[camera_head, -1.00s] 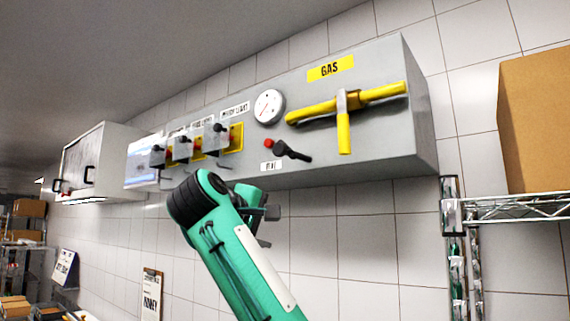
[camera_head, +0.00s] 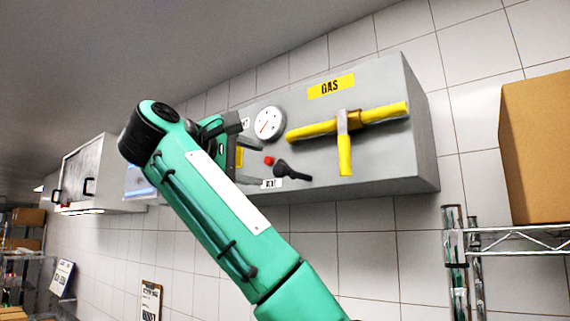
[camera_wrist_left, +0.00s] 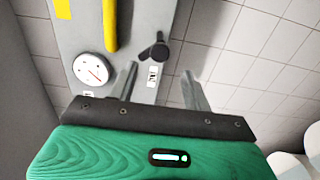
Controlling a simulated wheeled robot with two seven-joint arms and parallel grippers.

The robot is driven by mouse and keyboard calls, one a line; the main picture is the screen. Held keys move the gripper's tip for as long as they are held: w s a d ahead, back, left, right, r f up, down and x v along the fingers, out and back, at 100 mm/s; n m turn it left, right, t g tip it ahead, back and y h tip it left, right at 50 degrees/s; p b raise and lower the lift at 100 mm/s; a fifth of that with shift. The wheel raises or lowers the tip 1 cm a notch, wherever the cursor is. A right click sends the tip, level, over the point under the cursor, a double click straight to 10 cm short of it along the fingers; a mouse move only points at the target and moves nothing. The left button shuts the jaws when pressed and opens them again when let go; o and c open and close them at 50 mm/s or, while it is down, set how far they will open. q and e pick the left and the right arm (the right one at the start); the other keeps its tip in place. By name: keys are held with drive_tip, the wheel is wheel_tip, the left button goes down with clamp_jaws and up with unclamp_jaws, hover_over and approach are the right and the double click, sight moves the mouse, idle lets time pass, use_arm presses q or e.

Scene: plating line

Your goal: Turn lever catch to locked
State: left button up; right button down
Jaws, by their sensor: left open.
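A small black lever (camera_head: 292,172) sits on the lower front of the grey wall panel (camera_head: 385,150), beside a red button (camera_head: 268,160). Its handle slants down to the right. A small white label (camera_head: 271,183) is below it. The lever also shows in the left wrist view (camera_wrist_left: 155,50), just past the fingertips. I cannot tell for certain that it is the lever catch. My left gripper (camera_head: 231,126) is left of the lever in the head view, partly hidden by my own arm. In the wrist view its fingers (camera_wrist_left: 160,72) are apart with nothing held between them.
A yellow gas handle (camera_head: 345,155) and a round gauge (camera_head: 269,123) are on the same panel; the gauge also shows in the wrist view (camera_wrist_left: 93,69). My arm covers switches to the left. A wire shelf (camera_head: 520,240) with a cardboard box (camera_head: 537,150) stands right.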

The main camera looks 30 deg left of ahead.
sight(278, 170)
use_arm(q)
drive_tip(key=w+p, duration=0.1)
drive_tip(key=w, duration=0.2)
drive_tip(key=w+p, duration=0.2)
drive_tip(key=w, duration=0.1)
drive_tip(key=w+p, duration=0.1)
drive_tip(key=w, duration=0.2)
drive_tip(key=shift+d+r+p, duration=0.15)
drive_tip(key=shift+d+p, duration=0.25)
drive_tip(key=shift+w, duration=0.7)
drive_tip(key=shift+f, duration=0.2)
drive_tip(key=c, duration=0.9)
